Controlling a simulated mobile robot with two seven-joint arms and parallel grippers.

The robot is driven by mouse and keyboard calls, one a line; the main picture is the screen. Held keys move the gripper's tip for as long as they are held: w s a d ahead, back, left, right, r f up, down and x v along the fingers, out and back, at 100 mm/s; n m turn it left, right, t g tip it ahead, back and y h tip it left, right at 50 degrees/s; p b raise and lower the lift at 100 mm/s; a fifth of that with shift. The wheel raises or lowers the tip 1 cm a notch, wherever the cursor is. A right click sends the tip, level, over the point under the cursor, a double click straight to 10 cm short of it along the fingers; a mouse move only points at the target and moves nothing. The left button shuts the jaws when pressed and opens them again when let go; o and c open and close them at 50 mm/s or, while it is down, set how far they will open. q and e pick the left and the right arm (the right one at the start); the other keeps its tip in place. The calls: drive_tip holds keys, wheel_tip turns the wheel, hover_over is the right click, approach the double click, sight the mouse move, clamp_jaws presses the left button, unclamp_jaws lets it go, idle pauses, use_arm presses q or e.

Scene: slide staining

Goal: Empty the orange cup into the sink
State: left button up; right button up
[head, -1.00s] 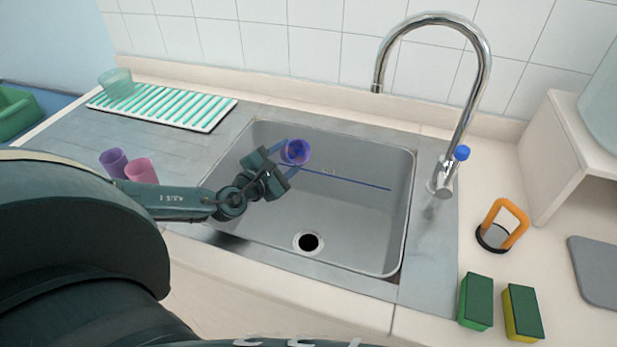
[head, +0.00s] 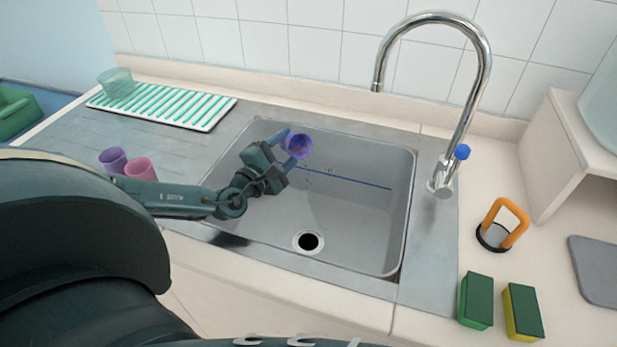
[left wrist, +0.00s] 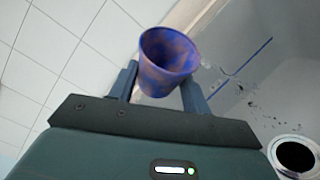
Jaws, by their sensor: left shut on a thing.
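My left gripper (head: 288,151) is over the back left part of the sink (head: 350,235). It is shut on a blue-purple cup (head: 299,146), held tilted with its mouth facing partly toward the head camera. In the left wrist view the cup (left wrist: 168,62) sits between the two fingers and shows brownish-orange patches inside. Small dark drops (left wrist: 258,108) show against the sink in that view. No plainly orange cup shows. A purple cup (head: 112,160) and a pink cup (head: 140,168) stand on the drainboard at the left, partly behind my arm. My right gripper is not in view.
A chrome tap (head: 484,75) with a blue knob arches at the sink's right. The drain (head: 308,242) is clear. A striped drying rack (head: 190,110) with a teal glass (head: 116,82) is at the back left. Sponges (head: 476,300) and an orange-handled item (head: 503,222) lie right.

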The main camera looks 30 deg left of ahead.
use_arm(q)
drive_tip(key=shift+r, duration=0.25)
drive_tip(key=shift+d+r+m+t, duration=0.1)
drive_tip(key=shift+r+m+t, duration=0.25)
drive_tip(key=shift+m, duration=0.25)
drive_tip(key=shift+s+d, duration=0.1)
drive_tip(key=shift+s+d+r+m, duration=0.2)
drive_tip(key=shift+d+m, duration=0.1)
drive_tip(key=shift+m, duration=0.2)
drive_tip(key=shift+w+r+m+t, duration=0.1)
drive_tip(key=shift+m+t, duration=0.15)
drive_tip(key=shift+m, duration=0.05)
